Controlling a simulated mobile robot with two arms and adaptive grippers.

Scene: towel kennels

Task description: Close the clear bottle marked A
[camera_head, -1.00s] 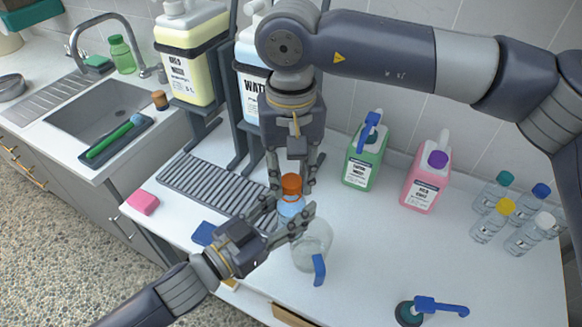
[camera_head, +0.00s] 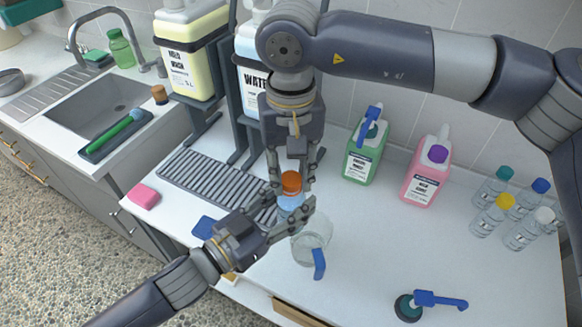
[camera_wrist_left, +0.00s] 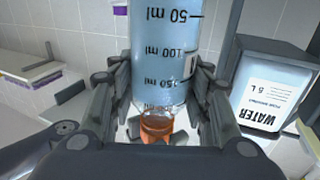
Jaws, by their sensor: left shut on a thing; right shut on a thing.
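A clear bottle (camera_head: 289,203) with bluish contents stands upright over the counter, between my grippers. Its orange cap (camera_head: 291,182) is at its top. My left gripper (camera_head: 303,214) is shut around the bottle's body from the lower left. My right gripper (camera_head: 291,178) points down from above and is shut on the orange cap. In the left wrist view the bottle (camera_wrist_left: 160,50) appears upside down with ml marks, between my left fingers; the orange cap (camera_wrist_left: 157,125) shows below. The letter A is not visible. Whether the cap is fully seated cannot be told.
A clear jug (camera_head: 312,243) with a blue handle stands just right of the bottle. Behind are green (camera_head: 362,160) and pink (camera_head: 425,178) detergent bottles. Several capped clear bottles (camera_head: 489,222) stand at right. A ribbed drying rack (camera_head: 205,178) lies at left. The counter's middle right is clear.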

